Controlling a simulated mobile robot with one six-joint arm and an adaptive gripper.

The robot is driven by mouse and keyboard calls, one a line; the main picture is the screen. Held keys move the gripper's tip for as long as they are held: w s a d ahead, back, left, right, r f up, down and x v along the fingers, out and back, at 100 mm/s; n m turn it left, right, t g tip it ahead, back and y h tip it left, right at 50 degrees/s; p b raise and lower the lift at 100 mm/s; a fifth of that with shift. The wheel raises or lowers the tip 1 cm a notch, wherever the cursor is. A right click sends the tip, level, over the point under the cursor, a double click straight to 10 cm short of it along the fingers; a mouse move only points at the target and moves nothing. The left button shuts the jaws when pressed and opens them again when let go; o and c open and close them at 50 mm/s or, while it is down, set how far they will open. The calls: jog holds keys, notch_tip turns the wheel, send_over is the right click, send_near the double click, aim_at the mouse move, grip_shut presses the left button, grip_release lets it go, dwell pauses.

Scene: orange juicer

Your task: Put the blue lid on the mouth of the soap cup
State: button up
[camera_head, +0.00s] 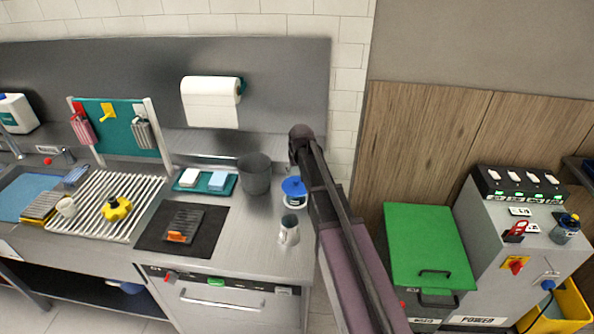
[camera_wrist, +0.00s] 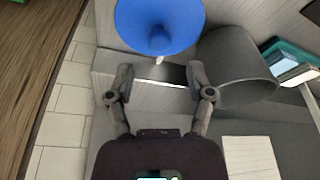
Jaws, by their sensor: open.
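The blue lid (camera_head: 293,185) is on top of the white soap cup (camera_head: 292,201) at the right end of the steel counter; I cannot tell whether it is fully seated. In the wrist view the lid (camera_wrist: 160,14) fills the top middle, its round knob facing me, and the cup is hidden beneath it. My gripper (camera_wrist: 159,88) is open and empty, with its two fingers apart just below the lid in that picture. No finger visibly touches the lid. In the head view I cannot make out the fingers.
A grey bin (camera_head: 255,175) stands close left of the cup; it also shows in the wrist view (camera_wrist: 235,70). A metal pitcher (camera_head: 288,232) stands in front. A teal tray (camera_head: 205,183) with sponges lies farther left. A green-lidded box (camera_head: 425,240) stands right of my arm.

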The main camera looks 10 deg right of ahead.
jog(key=p+v, duration=0.6)
jog(key=v, duration=0.1)
jog(key=shift+r, duration=0.2)
dwell(0.8)
jog(key=s+m+g, duration=0.1)
jog(key=s+g, duration=0.2)
jog(key=s, duration=2.3)
jog(key=shift+f, duration=0.3)
dwell(0.6)
